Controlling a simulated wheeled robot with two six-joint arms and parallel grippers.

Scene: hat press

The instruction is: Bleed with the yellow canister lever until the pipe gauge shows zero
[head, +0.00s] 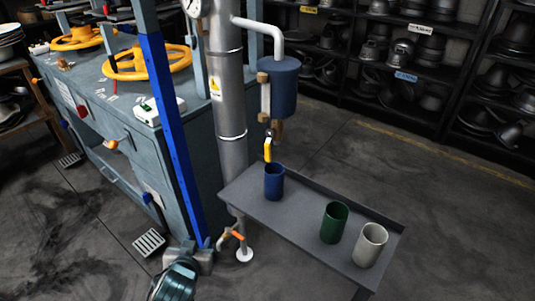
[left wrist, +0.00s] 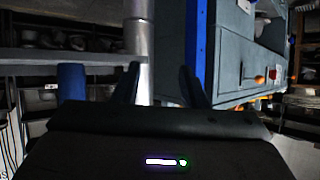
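The yellow canister lever (head: 267,149) hangs below the blue canister (head: 284,90), above the grey side table's far left part. The pipe gauge (head: 194,6) is cut off by the head view's top edge, so its reading cannot be told. It sits by the upper part of the grey pipe (head: 228,110). My left gripper (head: 205,254) is low at the bottom of the head view, left of the pipe's foot and well below the lever. In the left wrist view its two fingers (left wrist: 160,85) stand apart with nothing seen between them but background. My right gripper is not in view.
The grey side table (head: 300,225) carries a blue cup (head: 274,182), a green cup (head: 334,222) and a white cup (head: 370,244). An orange-handled valve (head: 238,235) is at the pipe's foot. A blue post (head: 170,130) and the press bench (head: 95,110) stand left.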

